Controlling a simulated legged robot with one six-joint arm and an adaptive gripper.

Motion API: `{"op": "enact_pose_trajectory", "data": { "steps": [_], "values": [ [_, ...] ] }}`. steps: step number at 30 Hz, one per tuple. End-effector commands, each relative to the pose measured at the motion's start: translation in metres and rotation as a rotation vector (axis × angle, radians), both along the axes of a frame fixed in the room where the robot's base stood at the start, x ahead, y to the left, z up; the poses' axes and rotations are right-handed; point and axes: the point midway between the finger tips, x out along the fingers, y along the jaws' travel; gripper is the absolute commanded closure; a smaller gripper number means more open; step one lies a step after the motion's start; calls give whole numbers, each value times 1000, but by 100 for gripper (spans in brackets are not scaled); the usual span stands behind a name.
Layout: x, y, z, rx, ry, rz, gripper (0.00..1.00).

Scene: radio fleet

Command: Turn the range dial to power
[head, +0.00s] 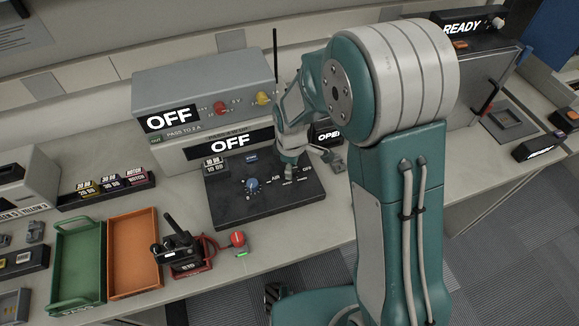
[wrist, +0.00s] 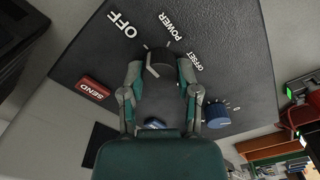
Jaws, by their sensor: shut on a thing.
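The range dial (wrist: 160,58) is a dark round knob on a black panel (wrist: 225,40), with white words OFF, POWER and OFFSET around its far side. My gripper (wrist: 159,70) is shut on the dial, one finger on each side. A small white mark shows near the dial's edge on the OFF side, but which setting the dial points to is not clear. In the head view my gripper (head: 289,170) reaches down to the right part of the black panel (head: 235,207) and hides the dial.
A blue knob (head: 252,186) stands left of my gripper on the same panel; it also shows in the wrist view (wrist: 216,112). A red SEND block (wrist: 90,88) is nearby. A grey box reading OFF (head: 200,90) stands behind. Green (head: 62,270) and orange trays (head: 133,288) lie front left.

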Motion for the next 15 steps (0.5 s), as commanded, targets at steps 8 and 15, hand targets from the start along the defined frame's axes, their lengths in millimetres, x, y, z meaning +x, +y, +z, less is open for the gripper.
{"op": "enact_pose_trajectory", "data": {
  "steps": [8, 15],
  "values": [
    [-1, -3, -1, -5, 4, -147, 100],
    [-1, -3, -1, -5, 3, -363, 100]
  ]
}}
